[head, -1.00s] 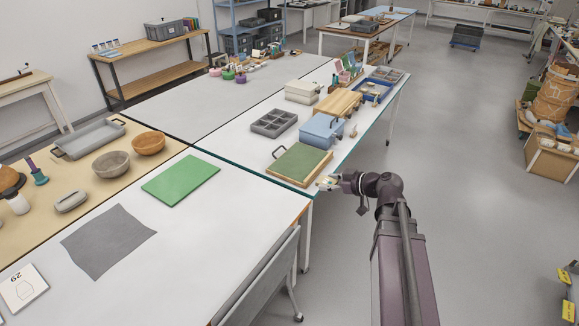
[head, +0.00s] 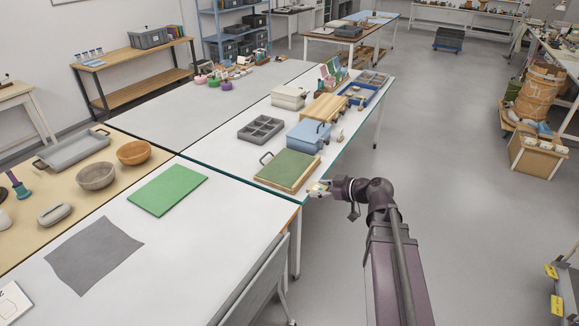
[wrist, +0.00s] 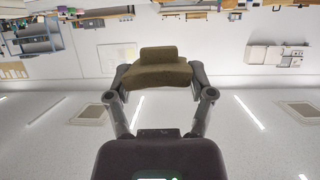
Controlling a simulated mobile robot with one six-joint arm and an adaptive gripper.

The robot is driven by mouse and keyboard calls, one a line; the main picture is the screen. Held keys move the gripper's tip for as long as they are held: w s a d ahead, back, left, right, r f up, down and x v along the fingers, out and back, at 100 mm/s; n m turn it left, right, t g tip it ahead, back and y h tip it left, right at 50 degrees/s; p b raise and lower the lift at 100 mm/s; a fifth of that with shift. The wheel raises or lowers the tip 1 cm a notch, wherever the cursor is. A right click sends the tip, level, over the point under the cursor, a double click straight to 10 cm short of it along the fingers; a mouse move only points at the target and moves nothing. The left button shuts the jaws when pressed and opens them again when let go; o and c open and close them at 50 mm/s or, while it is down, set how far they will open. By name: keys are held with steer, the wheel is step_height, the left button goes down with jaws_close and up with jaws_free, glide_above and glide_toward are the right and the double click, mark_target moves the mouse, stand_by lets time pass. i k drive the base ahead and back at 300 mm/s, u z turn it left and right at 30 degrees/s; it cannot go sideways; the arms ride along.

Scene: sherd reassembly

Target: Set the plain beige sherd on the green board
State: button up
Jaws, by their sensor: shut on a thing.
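My gripper (wrist: 155,90) is shut on a brownish, curved sherd (wrist: 154,75) in the wrist view. In the head view, the gripper (head: 319,189) is beyond the near table's right corner, with a small beige piece showing at its tips. It is just right of a green-topped wooden box. The bright green board (head: 168,190) lies flat and bare on the white table, well to the left of the gripper.
The green-topped box (head: 288,170), a blue case (head: 308,136) and a grey divided tray (head: 260,129) stand on the table. A grey cloth (head: 95,254) lies nearer. Two bowls (head: 96,176) sit left of the board. A chair back (head: 250,285) stands at the front edge.

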mark_target(302, 166)
steer(key=z, duration=0.05)
steer(key=i, duration=0.9)
steer(key=u, duration=0.05)
